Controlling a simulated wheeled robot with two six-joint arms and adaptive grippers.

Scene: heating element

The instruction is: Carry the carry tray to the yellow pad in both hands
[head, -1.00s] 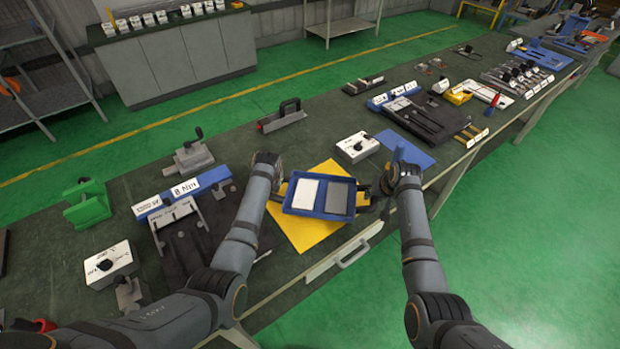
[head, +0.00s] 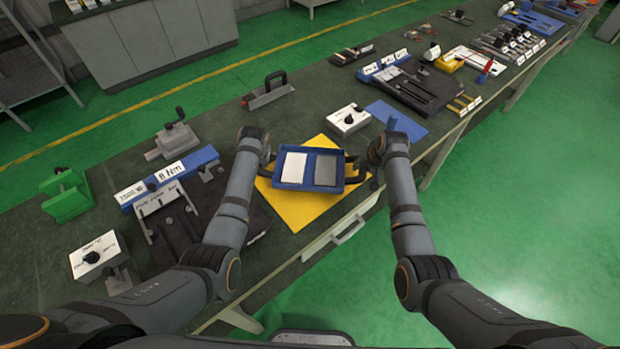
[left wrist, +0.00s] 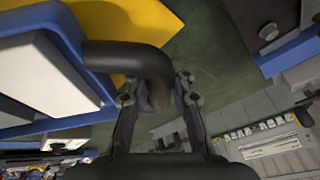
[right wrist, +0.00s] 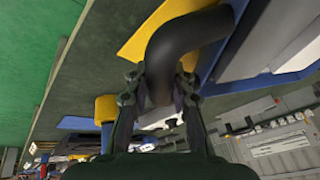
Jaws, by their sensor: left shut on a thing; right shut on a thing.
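The blue carry tray (head: 308,187) is over the yellow pad (head: 303,212) in the head view, with a white block (head: 293,166) and a grey block (head: 326,170) in its two compartments. I cannot tell whether it touches the pad. My left gripper (head: 264,163) is shut on the tray's left black handle, which shows in the left wrist view (left wrist: 130,58). My right gripper (head: 371,168) is shut on the right black handle, which shows in the right wrist view (right wrist: 180,40). The pad shows around the tray, mostly in front and behind.
A white box with a black knob (head: 349,120) stands just behind the pad, and a blue mat (head: 396,118) lies to its right. A blue-backed tool rack on a dark mat (head: 168,178) lies left. A drawer handle (head: 347,230) is at the bench's front edge.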

